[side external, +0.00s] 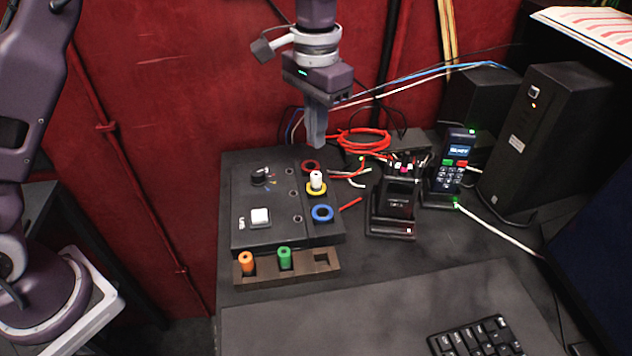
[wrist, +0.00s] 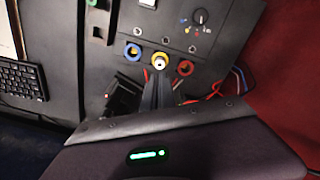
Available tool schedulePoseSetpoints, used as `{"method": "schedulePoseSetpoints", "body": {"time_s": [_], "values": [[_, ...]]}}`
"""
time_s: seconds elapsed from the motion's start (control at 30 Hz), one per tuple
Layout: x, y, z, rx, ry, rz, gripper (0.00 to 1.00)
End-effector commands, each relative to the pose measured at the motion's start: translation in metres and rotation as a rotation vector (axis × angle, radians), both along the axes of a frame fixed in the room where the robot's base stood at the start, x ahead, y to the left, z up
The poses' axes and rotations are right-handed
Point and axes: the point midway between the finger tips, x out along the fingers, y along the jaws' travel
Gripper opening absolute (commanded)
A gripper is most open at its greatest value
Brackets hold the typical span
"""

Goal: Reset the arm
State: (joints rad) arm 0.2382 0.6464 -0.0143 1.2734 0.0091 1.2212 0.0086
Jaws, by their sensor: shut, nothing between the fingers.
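My gripper (side external: 316,140) is shut and empty, pointing down above the back of the dark control box (side external: 262,208). In the wrist view its fingertips (wrist: 160,76) overlap the area by the yellow ring. The box carries a red ring (side external: 310,167), a yellow ring (side external: 316,189) with a white peg (side external: 316,178) upright in it, and a blue ring (side external: 322,213). It also has a black knob (side external: 261,176) and a white square button (side external: 260,216).
A brown rack (side external: 300,268) in front holds an orange peg (side external: 246,263) and a green peg (side external: 284,258). To the right stand a dark holder (side external: 392,212), a handset (side external: 452,165) and a black speaker (side external: 540,130). A coiled red cable (side external: 365,141) lies behind. A keyboard (side external: 475,338) is in front.

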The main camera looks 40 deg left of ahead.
Motion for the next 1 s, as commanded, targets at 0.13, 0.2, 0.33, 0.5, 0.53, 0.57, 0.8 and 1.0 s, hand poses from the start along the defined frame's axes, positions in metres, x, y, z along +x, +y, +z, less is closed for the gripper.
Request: {"method": "schedulePoseSetpoints", "body": {"time_s": [0.13, 0.2, 0.33, 0.5, 0.53, 0.57, 0.8, 1.0], "values": [[0.000, 0.000, 0.003, 0.000, 0.001, 0.000, 0.00], [0.000, 0.000, 0.003, 0.000, 0.001, 0.000, 0.00], [-0.002, 0.002, 0.007, -0.002, -0.006, 0.003, 0.00], [-0.054, 0.037, 0.073, -0.023, -0.113, 0.059, 0.00], [-0.070, 0.046, 0.086, -0.028, -0.143, 0.075, 0.00], [-0.088, 0.054, 0.097, -0.033, -0.172, 0.090, 0.00], [-0.231, 0.101, 0.113, -0.058, -0.390, 0.206, 0.00], [-0.285, 0.111, 0.085, -0.064, -0.482, 0.253, 0.00]]}}
